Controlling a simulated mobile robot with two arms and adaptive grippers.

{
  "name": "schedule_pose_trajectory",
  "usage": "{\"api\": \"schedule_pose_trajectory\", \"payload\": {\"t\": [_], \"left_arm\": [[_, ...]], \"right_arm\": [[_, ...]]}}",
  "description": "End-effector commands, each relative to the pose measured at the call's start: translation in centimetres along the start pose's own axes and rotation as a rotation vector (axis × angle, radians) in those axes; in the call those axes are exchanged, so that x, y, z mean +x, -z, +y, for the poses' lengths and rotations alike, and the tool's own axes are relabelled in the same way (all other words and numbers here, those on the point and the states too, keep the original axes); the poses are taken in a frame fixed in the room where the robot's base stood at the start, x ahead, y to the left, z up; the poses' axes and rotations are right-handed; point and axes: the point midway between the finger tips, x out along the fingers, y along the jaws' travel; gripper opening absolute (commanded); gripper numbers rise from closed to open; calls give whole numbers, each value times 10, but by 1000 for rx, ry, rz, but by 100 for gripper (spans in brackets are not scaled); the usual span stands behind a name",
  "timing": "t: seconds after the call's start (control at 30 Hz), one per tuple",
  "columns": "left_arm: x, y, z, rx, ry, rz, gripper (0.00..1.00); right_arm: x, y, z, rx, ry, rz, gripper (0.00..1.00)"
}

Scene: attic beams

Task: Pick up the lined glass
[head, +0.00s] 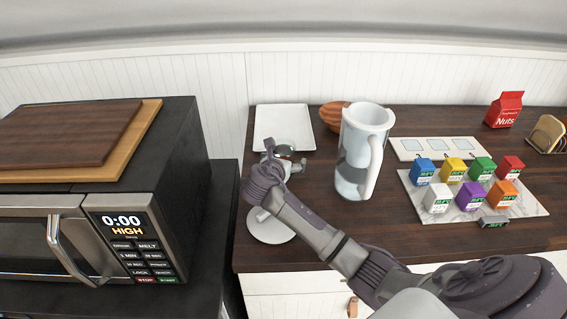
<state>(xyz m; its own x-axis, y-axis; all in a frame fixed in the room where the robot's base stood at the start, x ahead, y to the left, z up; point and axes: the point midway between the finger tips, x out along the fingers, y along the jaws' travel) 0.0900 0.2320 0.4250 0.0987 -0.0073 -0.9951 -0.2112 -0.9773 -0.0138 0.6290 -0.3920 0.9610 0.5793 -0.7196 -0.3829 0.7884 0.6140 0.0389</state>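My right gripper (283,162) reaches in from the right over the left part of the dark wooden counter, above a round white plate (270,228). Its fingers point away from me and are partly hidden by its own wrist. A small greyish object (286,151) with hints of green and red shows at the fingertips. It may be the lined glass, but it is too small and covered to tell, or to tell whether the fingers hold it. No other lined glass shows clearly. My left gripper is not in view.
A large clear pitcher (355,160) with a white handle stands just right of my gripper. A white square tray (285,119) and an orange-brown bowl (332,115) lie behind. Several coloured boxes stand on a marble board (420,198) at right. A microwave (75,245) stands at left.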

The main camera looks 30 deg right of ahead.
Motion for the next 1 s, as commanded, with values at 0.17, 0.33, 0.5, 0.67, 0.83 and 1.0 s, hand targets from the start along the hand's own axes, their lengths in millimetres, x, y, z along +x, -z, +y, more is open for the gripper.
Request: {"api": "schedule_pose_trajectory", "payload": {"t": [0.17,0.33,0.5,0.67,0.83,1.0], "left_arm": [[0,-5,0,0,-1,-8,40],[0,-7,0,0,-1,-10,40],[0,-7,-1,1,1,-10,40],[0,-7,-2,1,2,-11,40],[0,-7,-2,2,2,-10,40],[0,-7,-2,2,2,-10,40]], "right_arm": [[0,0,0,0,0,0,70],[0,0,0,0,0,0,42],[0,0,0,0,0,1,14],[-1,-1,0,2,-1,-2,8],[-1,-2,0,2,-1,-2,8],[-2,-5,1,2,-1,-3,8]]}}
